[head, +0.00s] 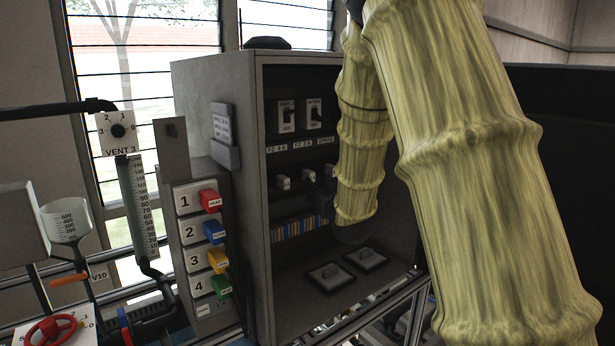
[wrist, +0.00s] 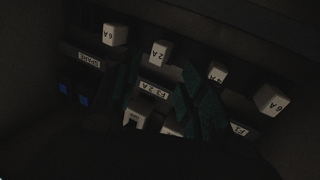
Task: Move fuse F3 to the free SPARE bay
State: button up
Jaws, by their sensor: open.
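Fuse F3 is the white block marked 2 A (wrist: 160,52) beside the F3 2 A label (wrist: 153,90) in the dark, upside-down wrist view. In the head view fuse F3 (head: 308,175) sits below its label. The SPARE label (wrist: 88,62) is at the left of the wrist view. A white block marked 6 A (wrist: 115,34) shows close to it; I cannot tell which bay holds it. My gripper (wrist: 160,94) is open, its dark green fingers apart on either side of the F3 label, with nothing seen held.
A 4 A block (wrist: 217,72) and another 6 A block (wrist: 272,100) stand close on the right. The grey cabinet (head: 215,180) has side walls around the row. Switches (head: 286,116) are above; two dark plates (head: 331,277) lie on its floor. Coloured plugs (head: 211,200) are outside, left.

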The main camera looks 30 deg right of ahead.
aim_at(307, 175)
jog(key=shift+x, duration=4.3)
jog(key=shift+a+f, duration=0.1)
jog(key=shift+f, duration=0.05)
grip_shut()
